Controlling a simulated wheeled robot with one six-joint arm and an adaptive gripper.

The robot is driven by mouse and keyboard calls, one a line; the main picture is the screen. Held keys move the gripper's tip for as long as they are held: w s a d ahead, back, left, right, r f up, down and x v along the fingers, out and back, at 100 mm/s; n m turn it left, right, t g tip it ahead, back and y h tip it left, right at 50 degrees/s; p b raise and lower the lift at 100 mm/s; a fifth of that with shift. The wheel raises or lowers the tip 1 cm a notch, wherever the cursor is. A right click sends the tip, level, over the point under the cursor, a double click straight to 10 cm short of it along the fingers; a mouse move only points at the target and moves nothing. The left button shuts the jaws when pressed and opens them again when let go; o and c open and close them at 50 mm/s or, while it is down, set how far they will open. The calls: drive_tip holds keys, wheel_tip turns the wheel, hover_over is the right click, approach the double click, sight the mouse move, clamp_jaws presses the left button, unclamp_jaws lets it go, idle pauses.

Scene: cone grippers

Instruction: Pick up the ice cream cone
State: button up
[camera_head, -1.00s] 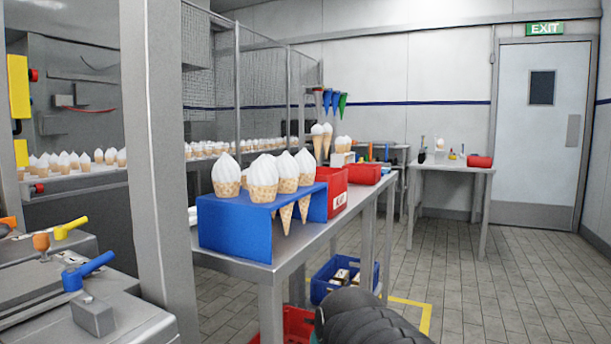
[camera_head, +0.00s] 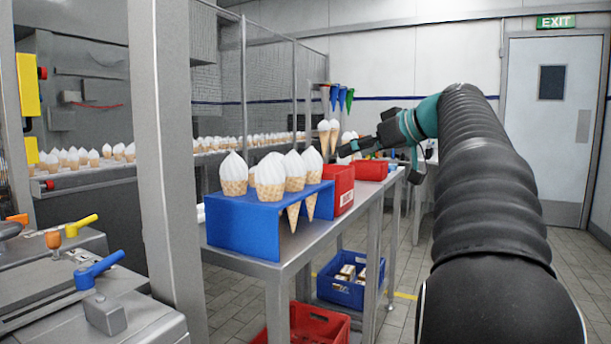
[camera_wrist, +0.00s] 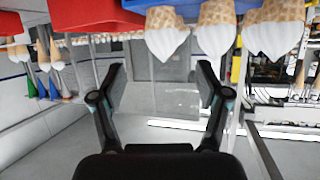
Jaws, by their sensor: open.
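Several ice cream cones with white swirled tops, one of them in front (camera_head: 270,180), stand upright in a blue holder (camera_head: 240,232) on the metal table. Some cone tips show below the holder's top. My gripper (camera_head: 345,151) is behind and to the right of the holder, above the red bins, apart from the cones. In the wrist view my gripper (camera_wrist: 160,78) is open, with nothing between its fingers. That view appears upside down, with cones (camera_wrist: 167,35) along its top edge.
A red bin (camera_head: 343,186) stands directly right of the holder, with another red bin (camera_head: 371,170) beyond it. A steel post (camera_head: 165,150) rises at the left. Blue (camera_head: 350,291) and red (camera_head: 318,325) crates sit below the table. More cones hang (camera_head: 324,134) at the back.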

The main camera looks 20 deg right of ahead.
sight(319, 162)
drive_tip(key=x, duration=0.8)
drive_tip(key=shift+w+a, duration=0.15)
drive_tip(key=shift+a, duration=0.15)
drive_tip(key=shift+r+p+x, duration=0.15)
drive_tip(key=shift+p+x, duration=0.2)
drive_tip(key=shift+x, duration=1)
drive_tip(key=shift+r+p+x, duration=0.1)
drive_tip(key=shift+p+x, duration=0.2)
drive_tip(key=shift+x, duration=1)
drive_tip(key=c, duration=0.6)
